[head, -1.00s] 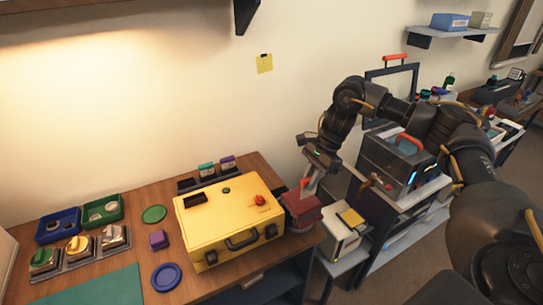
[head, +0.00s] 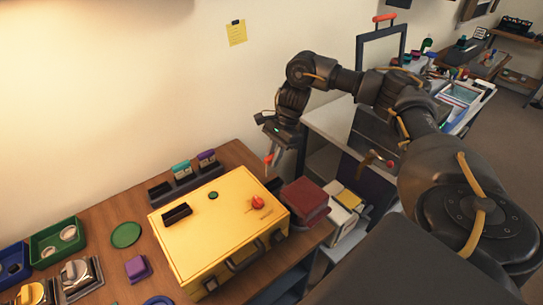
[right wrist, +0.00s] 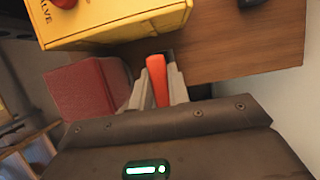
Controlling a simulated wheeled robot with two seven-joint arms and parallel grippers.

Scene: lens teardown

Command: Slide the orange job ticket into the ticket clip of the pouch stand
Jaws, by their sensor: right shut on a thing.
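The orange job ticket (head: 268,160) is a small orange strip between the fingers of my right gripper (head: 273,165). The right wrist view shows the ticket (right wrist: 158,80) upright between both pale fingers of the shut gripper (right wrist: 158,92). In the head view the gripper points down near the back right corner of the yellow case. The dark pouch stand (head: 166,196), with a teal and a purple pouch, is at the back of the table, left of the gripper and apart from it. I cannot make out its ticket clip. My left gripper is not in view.
The yellow case (head: 215,240) with a red knob fills the table's right part. A dark red box (head: 304,200) stands close to the gripper's right. Green (head: 58,243) and blue trays are at left. A strip of bare wood lies behind the case.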

